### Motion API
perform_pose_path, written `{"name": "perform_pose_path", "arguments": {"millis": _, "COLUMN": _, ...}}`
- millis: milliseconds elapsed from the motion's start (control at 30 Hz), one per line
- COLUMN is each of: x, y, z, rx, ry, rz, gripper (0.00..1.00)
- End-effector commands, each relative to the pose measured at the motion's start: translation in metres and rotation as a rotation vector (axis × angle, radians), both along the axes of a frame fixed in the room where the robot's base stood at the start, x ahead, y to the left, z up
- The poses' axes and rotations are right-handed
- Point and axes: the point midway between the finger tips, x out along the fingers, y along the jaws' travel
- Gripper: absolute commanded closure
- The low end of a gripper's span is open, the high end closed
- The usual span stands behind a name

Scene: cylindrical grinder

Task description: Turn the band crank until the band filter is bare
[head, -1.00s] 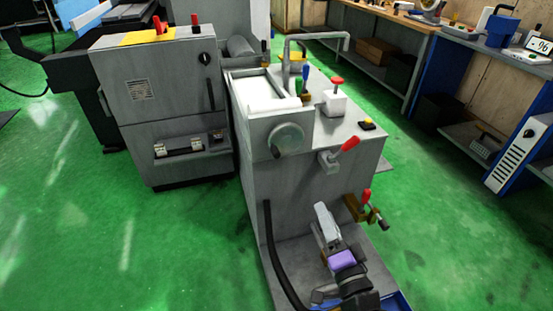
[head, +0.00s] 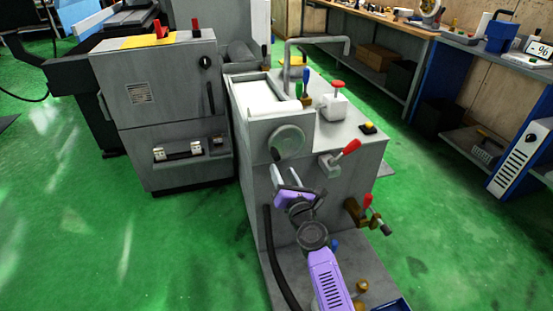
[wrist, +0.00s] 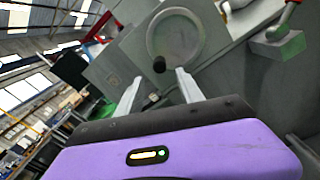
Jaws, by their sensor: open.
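The band crank (head: 289,141) is a grey round disc on the front of the grey filter cabinet, with a small dark knob (head: 276,155) at its lower left. The crank fills the upper middle of the wrist view (wrist: 176,36), with its dark knob (wrist: 159,64) near its lower edge. The band filter (head: 265,97) is the pale sheet in the trough on top; it looks white and bare in the visible part. My gripper (head: 286,174) is open and empty just below the crank. In the wrist view its fingers straddle the line to the knob, apparently short of it.
A red-handled lever (head: 345,151) sticks out right of the crank, and a red-handled valve (head: 367,201) lies lower right. A black hose (head: 270,240) runs down the cabinet front. A red-topped white box (head: 336,103) and a bent pipe (head: 318,43) stand on top.

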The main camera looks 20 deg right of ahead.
Motion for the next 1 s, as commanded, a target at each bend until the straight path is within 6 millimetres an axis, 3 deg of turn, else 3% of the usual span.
{"name": "perform_pose_path", "arguments": {"millis": 600, "x": 0.07, "y": 0.0, "z": -0.002, "rx": 0.004, "ry": -0.002, "rz": -0.001, "gripper": 0.56}}
{"name": "perform_pose_path", "arguments": {"millis": 1000, "x": 0.077, "y": -0.001, "z": 0.0, "rx": 0.002, "ry": 0.0, "rz": -0.001, "gripper": 0.56}}
